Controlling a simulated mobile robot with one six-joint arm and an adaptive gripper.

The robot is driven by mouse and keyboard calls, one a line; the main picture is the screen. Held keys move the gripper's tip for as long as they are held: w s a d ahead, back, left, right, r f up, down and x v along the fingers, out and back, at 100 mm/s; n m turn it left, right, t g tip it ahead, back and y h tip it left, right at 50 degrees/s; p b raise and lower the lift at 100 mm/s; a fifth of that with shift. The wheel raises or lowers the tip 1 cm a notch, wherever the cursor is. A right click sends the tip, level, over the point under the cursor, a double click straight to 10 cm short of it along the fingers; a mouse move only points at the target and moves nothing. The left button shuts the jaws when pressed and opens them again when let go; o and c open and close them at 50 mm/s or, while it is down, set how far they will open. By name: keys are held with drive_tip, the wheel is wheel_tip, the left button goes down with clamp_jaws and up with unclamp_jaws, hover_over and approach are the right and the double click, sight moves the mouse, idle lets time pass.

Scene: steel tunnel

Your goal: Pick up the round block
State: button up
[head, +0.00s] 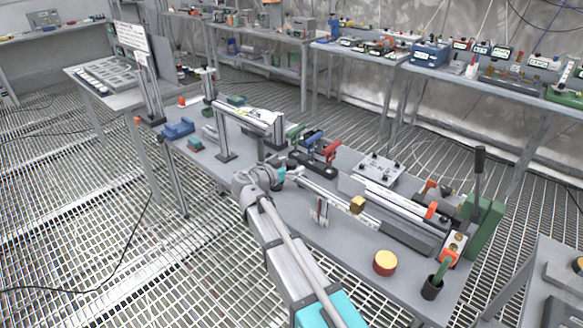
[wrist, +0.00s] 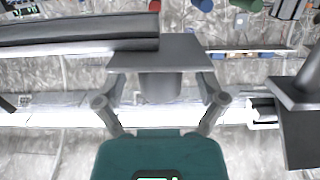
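A round block with a red side and a yellow top (head: 385,262) stands upright near the bench's front right, well apart from my gripper. My gripper (head: 285,172) is over the middle of the bench in the head view, with its fingers mostly hidden by my wrist. In the wrist view my gripper (wrist: 161,92) has its two fingers spread wide. A short grey cylinder (wrist: 160,86) against a flat grey plate shows between them, with gaps at both sides. I cannot tell whether this grey cylinder is the task's block.
The bench (head: 345,240) is crowded. A small golden block (head: 357,205), a dark cup (head: 432,288), a metal plate (head: 379,168) and red clamps (head: 332,151) surround my arm. A dark bar (wrist: 80,32) lies close at left in the wrist view.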

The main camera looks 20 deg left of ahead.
clamp_jaws()
drive_tip(key=shift+r, duration=0.2)
idle(0.3)
wheel_tip(320, 180, up, 2)
drive_tip(key=p, duration=0.2)
drive_tip(key=shift+r+p, duration=0.1)
drive_tip(key=shift+p, duration=0.2)
drive_tip(key=s+d+r+p, duration=0.1)
drive_tip(key=s+r+p, duration=0.9)
drive_tip(key=s, duration=0.4)
drive_tip(key=shift+d+r, duration=0.2)
idle(1.0)
